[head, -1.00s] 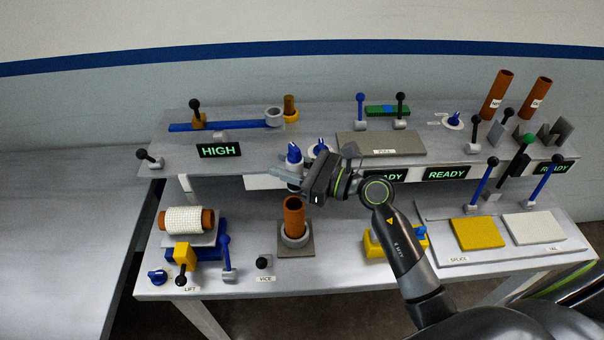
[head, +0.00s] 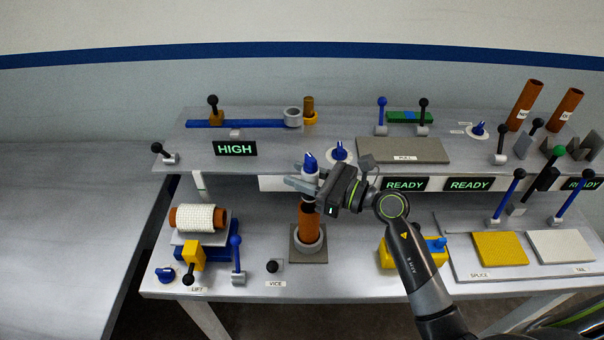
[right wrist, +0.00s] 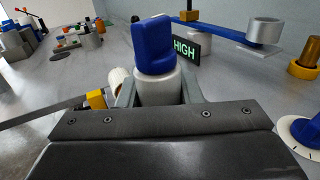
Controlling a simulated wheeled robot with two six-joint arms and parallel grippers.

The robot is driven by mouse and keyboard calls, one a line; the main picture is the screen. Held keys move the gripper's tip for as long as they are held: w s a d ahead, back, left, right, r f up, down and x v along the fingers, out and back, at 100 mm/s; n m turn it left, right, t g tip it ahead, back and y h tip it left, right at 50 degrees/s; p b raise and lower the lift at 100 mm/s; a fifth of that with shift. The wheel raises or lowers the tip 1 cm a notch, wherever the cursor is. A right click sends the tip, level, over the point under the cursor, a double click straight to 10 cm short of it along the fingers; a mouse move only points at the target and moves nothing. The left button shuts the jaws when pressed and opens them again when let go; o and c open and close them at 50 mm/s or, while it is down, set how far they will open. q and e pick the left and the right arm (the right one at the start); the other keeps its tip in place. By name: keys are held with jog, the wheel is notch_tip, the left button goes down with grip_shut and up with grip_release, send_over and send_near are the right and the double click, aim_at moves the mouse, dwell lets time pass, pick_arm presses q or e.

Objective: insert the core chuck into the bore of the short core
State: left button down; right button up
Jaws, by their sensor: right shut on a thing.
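The core chuck (head: 310,169) has a blue knob on a pale grey body. My right gripper (head: 312,184) is shut on its body, and the chuck stands upright in the jaws. In the right wrist view the chuck (right wrist: 154,50) shows between the two fingers. The short core (head: 309,224) is a brown tube standing upright in a grey ring on a square plate. The chuck is right over the core's top end, with a dark part at the rim. The bore is hidden, so I cannot tell how deep the chuck sits. My left gripper is not in view.
The raised shelf (head: 232,165) with the HIGH display (head: 235,148) is close behind the gripper. A white-wrapped roll (head: 196,218) lies on a stand at left. The black-knobbed vice lever (head: 272,266) is left of the core. A yellow block (head: 430,253) is at right.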

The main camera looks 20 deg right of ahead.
jog(key=shift+f+b, duration=0.8)
jog(key=shift+f, duration=0.4)
jog(key=shift+f+b, duration=2.5)
jog(key=shift+f, duration=0.15)
dwell(0.4)
jog(key=o, duration=1.2)
jog(key=shift+b+v, duration=3.25)
jog(key=shift+v, duration=5.45)
jog(key=shift+s, duration=0.1)
jog(key=shift+s+a, duration=0.1)
